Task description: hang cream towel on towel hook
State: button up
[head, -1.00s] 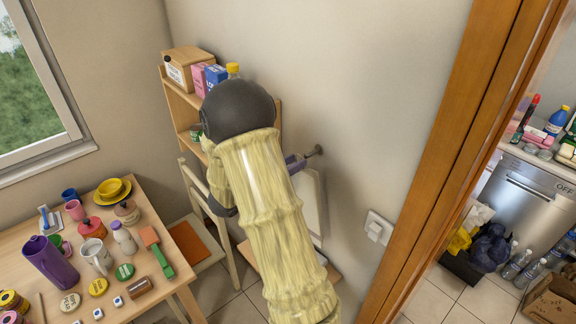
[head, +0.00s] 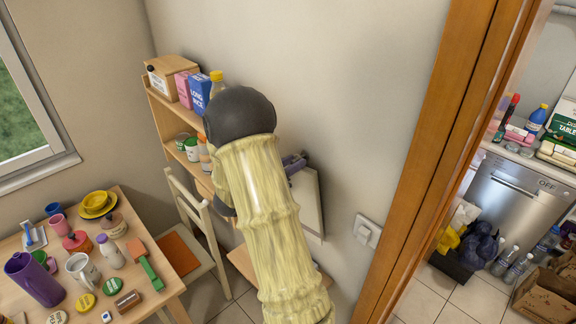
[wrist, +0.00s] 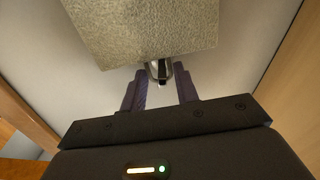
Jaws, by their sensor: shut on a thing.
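The cream towel (head: 309,208) hangs flat close to the wall below my gripper (head: 296,160), partly hidden by my arm in the head view. In the wrist view the towel (wrist: 140,28) fills the top, its edge at the fingertips of my gripper (wrist: 160,74). My gripper is shut on the towel; the grip itself is hard to see. A shiny metal piece, which looks like the towel hook (wrist: 158,70), shows between the purple fingertips at the towel's edge. In the head view the hook cannot be made out apart from the fingers. I cannot tell whether the towel is on it.
A wooden shelf (head: 160,110) with boxes and a chair (head: 196,222) stand left of my arm. A table (head: 160,295) with mugs and other items is at lower left. A wall switch (head: 367,231) and wooden door frame (head: 440,150) are to the right.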

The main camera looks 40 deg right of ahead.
jog(key=shift+d+f, duration=0.35)
jog(key=shift+d, duration=0.1)
dwell(0.4)
jog(key=o, duration=1.1)
jog(key=a+b, duration=0.2)
jog(key=a, duration=0.3)
jog(key=s+a+b, duration=0.1)
jog(key=a+b, duration=0.1)
jog(key=a, duration=0.4)
jog(key=a+b, duration=0.2)
jog(key=a, duration=0.4)
jog(key=shift+s+a, duration=0.15)
jog(key=shift+a, duration=0.05)
